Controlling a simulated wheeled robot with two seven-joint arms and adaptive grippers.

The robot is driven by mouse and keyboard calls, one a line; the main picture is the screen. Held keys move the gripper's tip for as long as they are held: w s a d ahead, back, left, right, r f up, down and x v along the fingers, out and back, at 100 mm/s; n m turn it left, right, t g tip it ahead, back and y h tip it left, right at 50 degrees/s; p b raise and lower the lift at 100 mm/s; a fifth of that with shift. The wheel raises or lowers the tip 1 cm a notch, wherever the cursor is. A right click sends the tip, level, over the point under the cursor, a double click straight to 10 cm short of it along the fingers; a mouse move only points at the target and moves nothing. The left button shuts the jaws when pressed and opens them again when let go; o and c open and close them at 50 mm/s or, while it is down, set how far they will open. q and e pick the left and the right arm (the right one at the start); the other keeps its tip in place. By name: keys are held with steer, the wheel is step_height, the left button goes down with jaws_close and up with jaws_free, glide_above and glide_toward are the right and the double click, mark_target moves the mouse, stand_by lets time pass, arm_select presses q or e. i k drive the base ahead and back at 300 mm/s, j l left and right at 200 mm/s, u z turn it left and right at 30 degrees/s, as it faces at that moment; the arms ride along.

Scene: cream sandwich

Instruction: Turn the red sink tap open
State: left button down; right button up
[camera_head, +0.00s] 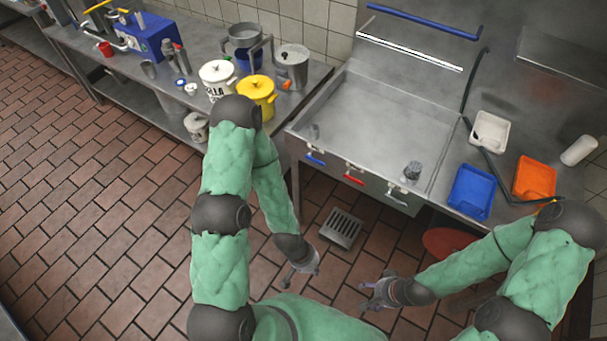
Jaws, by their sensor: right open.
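The red sink tap (353,178) is a small red handle on the front panel of the metal sink unit (385,125), between a blue-handled tap (315,158) and a pale-handled tap (397,199). My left gripper (300,277) hangs over the floor, below and to the left of the red tap in the picture, apart from it. Its fingers are too small to tell open from shut. My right gripper (370,293) is open and empty, below the red tap in the picture and apart from it. Neither gripper touches a tap.
A blue tray (471,192), an orange tray (535,178) and a white tray (490,131) lie on the counter at right. Yellow (257,90) and white pots (217,75) stand on the left counter. A floor drain (341,228) lies before the sink.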

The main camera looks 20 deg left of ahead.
mark_target(346, 176)
steer(key=j+u, duration=0.2)
steer(key=i+j, duration=0.1)
steer(key=j, duration=0.9)
steer(key=i+j, duration=0.15)
steer(key=j, duration=0.35)
steer(key=z, duration=0.05)
